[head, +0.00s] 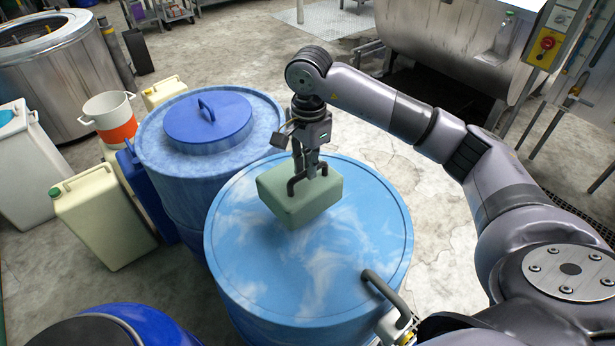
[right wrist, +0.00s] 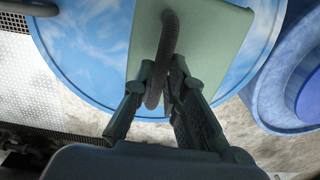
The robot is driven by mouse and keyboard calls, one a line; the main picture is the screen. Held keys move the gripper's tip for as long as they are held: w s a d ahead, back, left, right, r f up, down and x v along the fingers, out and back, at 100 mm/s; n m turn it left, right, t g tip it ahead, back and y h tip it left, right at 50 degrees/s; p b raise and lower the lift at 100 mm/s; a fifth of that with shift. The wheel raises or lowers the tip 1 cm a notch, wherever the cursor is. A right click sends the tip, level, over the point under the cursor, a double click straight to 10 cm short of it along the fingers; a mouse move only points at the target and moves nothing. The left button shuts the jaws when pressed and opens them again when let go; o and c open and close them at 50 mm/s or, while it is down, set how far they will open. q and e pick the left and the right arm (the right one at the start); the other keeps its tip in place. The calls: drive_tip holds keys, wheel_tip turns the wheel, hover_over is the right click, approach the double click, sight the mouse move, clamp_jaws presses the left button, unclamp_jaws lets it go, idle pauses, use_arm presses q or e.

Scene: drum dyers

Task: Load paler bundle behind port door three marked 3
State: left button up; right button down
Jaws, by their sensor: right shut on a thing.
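A pale green block-shaped bundle (head: 300,197) with a dark curved handle is over the large blue drum's top in the head view. My right gripper (head: 308,176) is shut on its handle from above. The right wrist view shows the handle (right wrist: 168,50) between the fingers (right wrist: 160,88) and the green bundle (right wrist: 215,45) beyond. I cannot tell whether the bundle touches the drum top. No second bundle is clearly visible to compare paleness. No door marked 3 can be made out. My left gripper is not in view.
The large blue drum (head: 250,280) stands below the bundle, beside another blue drum with a lid (head: 208,122). Canisters (head: 105,215) crowd the left. A steel vessel (head: 450,45) and control panel (head: 548,45) stand upper right. Concrete floor (head: 440,230) is clear right of the drum.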

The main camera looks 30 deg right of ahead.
sight(307, 184)
drive_tip(key=shift+f+p, duration=0.55)
drive_tip(key=shift+f, duration=1.85)
drive_tip(key=c, duration=2)
unclamp_jaws()
drive_tip(key=shift+f, duration=0.1)
drive_tip(key=o, duration=0.4)
